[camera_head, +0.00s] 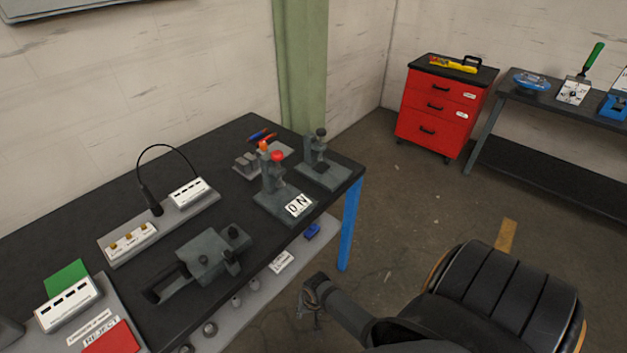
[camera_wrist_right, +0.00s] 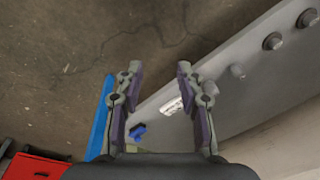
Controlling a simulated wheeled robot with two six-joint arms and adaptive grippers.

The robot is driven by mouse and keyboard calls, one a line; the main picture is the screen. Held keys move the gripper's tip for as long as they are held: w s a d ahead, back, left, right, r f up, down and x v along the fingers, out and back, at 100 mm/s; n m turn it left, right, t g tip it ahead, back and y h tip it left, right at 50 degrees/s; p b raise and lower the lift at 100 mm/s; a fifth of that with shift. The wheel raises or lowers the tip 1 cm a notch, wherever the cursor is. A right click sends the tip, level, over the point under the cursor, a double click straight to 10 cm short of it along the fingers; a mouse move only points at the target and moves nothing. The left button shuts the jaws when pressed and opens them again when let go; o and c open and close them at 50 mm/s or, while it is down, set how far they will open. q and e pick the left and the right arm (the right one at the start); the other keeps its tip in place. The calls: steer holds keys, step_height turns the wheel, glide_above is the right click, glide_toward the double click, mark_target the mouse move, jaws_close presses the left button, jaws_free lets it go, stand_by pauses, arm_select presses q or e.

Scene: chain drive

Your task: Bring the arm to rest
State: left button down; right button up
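My right gripper (camera_head: 312,298) hangs in front of the workbench's front edge, above the floor, at the end of my right arm. In the right wrist view its two fingers (camera_wrist_right: 160,105) are spread apart with nothing between them. Through the gap I see the floor and the grey lower shelf. My left gripper and left arm do not show in either view.
The black workbench (camera_head: 75,225) carries a grey vise-like fixture (camera_head: 205,255), two upright press tools (camera_head: 272,185) and label blocks. A grey shelf (camera_head: 325,228) lies below it, beside a blue leg (camera_head: 349,225). A red drawer cabinet (camera_head: 440,105) stands behind. The floor between is open.

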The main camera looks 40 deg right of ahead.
steer(key=shift+s+f, duration=0.4)
steer(key=shift+f, duration=0.1)
steer(key=s+d+f+n, duration=0.1)
steer(key=s+f+n, duration=0.2)
steer(key=s+f, duration=0.5)
steer(key=s+d+f+n+h, duration=0.1)
steer(key=s+f+n, duration=0.3)
steer(key=s+f, duration=0.5)
steer(key=s+d, duration=0.1)
steer(key=s, duration=0.6)
steer(key=shift+s, duration=0.4)
